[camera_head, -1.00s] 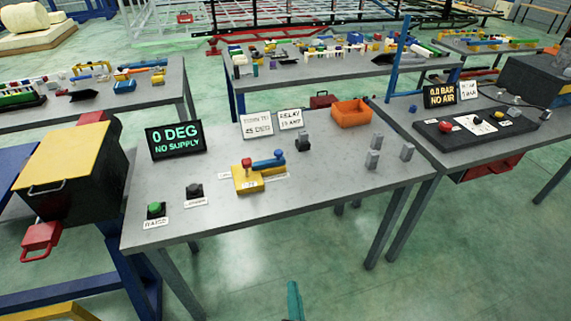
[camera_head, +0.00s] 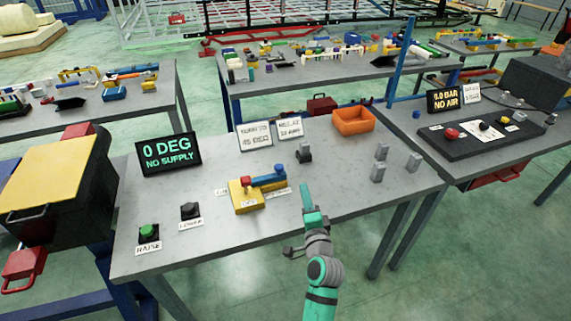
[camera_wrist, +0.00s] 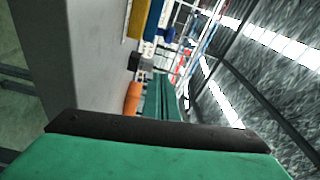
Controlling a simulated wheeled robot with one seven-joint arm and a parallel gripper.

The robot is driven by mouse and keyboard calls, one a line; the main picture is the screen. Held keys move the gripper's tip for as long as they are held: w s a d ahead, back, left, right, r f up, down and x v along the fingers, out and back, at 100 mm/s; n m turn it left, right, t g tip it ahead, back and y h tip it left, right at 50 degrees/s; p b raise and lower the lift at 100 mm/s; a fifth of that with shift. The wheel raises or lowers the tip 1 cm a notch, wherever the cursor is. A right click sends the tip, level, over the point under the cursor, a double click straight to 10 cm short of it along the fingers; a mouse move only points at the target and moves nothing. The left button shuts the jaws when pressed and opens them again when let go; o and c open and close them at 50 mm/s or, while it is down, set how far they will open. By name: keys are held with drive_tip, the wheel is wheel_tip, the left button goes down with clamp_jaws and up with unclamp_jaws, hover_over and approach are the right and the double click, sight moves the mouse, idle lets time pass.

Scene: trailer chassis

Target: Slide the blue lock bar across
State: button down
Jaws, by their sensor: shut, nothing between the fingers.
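The blue lock bar (camera_head: 267,180) lies across a yellow block (camera_head: 248,205) on the middle grey table. A red knob (camera_head: 245,181) stands at its left end and a blue knob (camera_head: 279,168) at its right end. My gripper (camera_head: 305,187) is shut and empty, over the front of the table, to the right of the bar and apart from it. In the wrist view, my green fingers (camera_wrist: 164,82) lie together. A blue piece (camera_wrist: 153,18) and a yellow piece (camera_wrist: 136,18) show at the top there, likely the bar and its block.
A dark switch block (camera_head: 304,154) stands behind my gripper. An orange bin (camera_head: 353,121) is at the back right, with grey blocks (camera_head: 380,161) right of my arm. Raise (camera_head: 148,232) and lower (camera_head: 190,210) buttons sit left. A sign (camera_head: 168,153) reads "0 DEG NO SUPPLY".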

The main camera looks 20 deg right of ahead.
sight(268, 175)
drive_tip(key=shift+w+d+r, duration=0.3)
drive_tip(key=shift+w+r, duration=0.2)
drive_tip(key=shift+w, duration=0.25)
drive_tip(key=shift+w, duration=0.15)
drive_tip(key=shift+w, duration=0.25)
drive_tip(key=w, duration=0.3)
drive_tip(key=w+d, duration=0.1)
drive_tip(key=w, duration=0.4)
drive_tip(key=shift+w+d+r, duration=0.15)
drive_tip(key=shift+w+r, duration=0.1)
drive_tip(key=shift+w, duration=0.1)
drive_tip(key=a, duration=0.2)
drive_tip(key=shift+a+f, duration=0.25)
drive_tip(key=shift+a, duration=0.1)
drive_tip(key=shift+s+a, duration=0.15)
drive_tip(key=shift+a, duration=0.45)
drive_tip(key=shift+f, duration=0.1)
